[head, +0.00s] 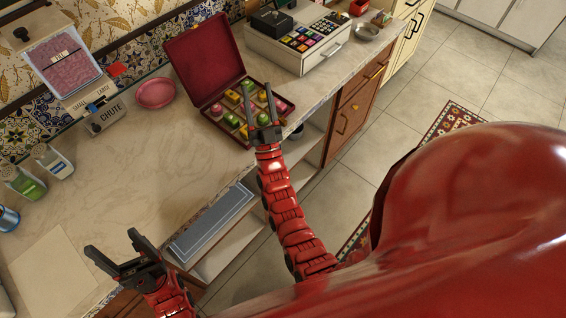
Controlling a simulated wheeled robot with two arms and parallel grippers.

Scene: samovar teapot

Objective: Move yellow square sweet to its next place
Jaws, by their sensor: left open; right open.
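An open dark red box (207,58) stands on the counter, lid tilted back. Its compartments hold several small sweets in yellow, green, pink and red. A yellow sweet (243,131) shows near the front of the box; at this size I cannot tell which sweet is square. My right gripper (258,90) is open, its two fingers reaching over the right part of the box and partly hiding the sweets there. I cannot see anything held between them. My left gripper (112,243) is open and empty near the counter's front edge, well away from the box.
A pink plate (156,93) lies left of the box. A chute dispenser (66,68) stands at the back left, with jars (52,161) in front. A white cash register (297,45) stands right of the box. The middle of the counter (130,170) is clear.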

